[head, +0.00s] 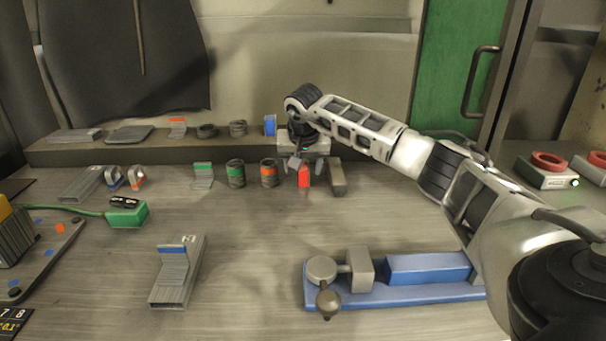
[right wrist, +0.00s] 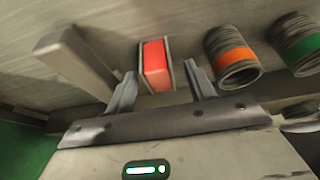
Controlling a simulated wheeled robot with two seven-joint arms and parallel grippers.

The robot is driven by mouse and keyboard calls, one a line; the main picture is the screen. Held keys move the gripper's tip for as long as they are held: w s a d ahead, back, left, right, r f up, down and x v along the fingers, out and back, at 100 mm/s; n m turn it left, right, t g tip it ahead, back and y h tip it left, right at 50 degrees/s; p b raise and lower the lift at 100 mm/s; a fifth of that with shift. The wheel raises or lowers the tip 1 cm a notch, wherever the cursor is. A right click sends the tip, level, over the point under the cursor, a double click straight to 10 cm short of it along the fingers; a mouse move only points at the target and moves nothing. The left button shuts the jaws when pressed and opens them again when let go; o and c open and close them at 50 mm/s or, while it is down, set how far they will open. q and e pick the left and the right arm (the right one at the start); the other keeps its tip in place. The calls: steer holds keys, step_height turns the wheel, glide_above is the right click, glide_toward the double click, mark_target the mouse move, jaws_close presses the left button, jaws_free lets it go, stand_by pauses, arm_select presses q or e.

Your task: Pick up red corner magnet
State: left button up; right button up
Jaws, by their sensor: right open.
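The red corner magnet (head: 304,176) is a small red block with grey side plates, standing on the workbench near the back ledge. It also shows in the right wrist view (right wrist: 156,66), lying between the two fingers. My right gripper (head: 305,163) is open above and behind it in the head view. In the right wrist view the fingers of the right gripper (right wrist: 162,90) stand apart on either side of the magnet, with a gap on the left. My left gripper is not in view.
A grey metal bar (head: 337,178) stands close beside the magnet. An orange-banded coil (head: 269,173) and a green-banded coil (head: 236,174) stand on its other side. A blue clamp fixture (head: 420,292) lies at the front. The bench middle (head: 250,235) is clear.

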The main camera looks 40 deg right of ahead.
steer(key=shift+w+d+f, duration=0.1)
steer(key=shift+f, duration=0.3)
steer(key=shift+c, duration=0.3)
steer(key=c, duration=1.1)
jaws_close()
steer(key=shift+r, duration=0.1)
